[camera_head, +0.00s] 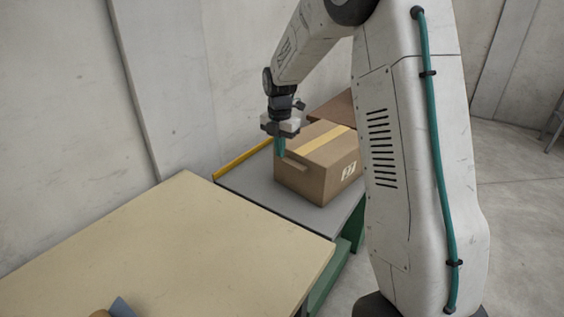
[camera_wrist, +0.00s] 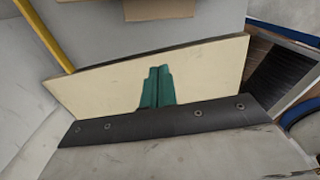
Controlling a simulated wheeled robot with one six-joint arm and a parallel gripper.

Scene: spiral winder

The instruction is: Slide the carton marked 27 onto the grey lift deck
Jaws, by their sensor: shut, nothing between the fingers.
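The brown carton marked 27 (camera_head: 322,178), with yellow tape across its top, stands upright on the grey lift deck (camera_head: 253,181) in the head view. Its far underside is hidden, so I cannot tell whether all of it rests there. My gripper (camera_head: 280,147) is shut and empty, its teal fingers pointing down in front of the carton's left corner. In the wrist view, the shut fingers (camera_wrist: 158,72) sit below the carton's edge (camera_wrist: 160,10), with bare grey deck (camera_wrist: 95,25) between them in the picture.
A yellow rail (camera_head: 243,158) runs along the deck's wall side. A wide beige table (camera_head: 150,240) adjoins the near side, with a partly cut-off object at its front. A brown surface (camera_head: 338,106) lies behind the carton. My arm hides the carton's right surroundings.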

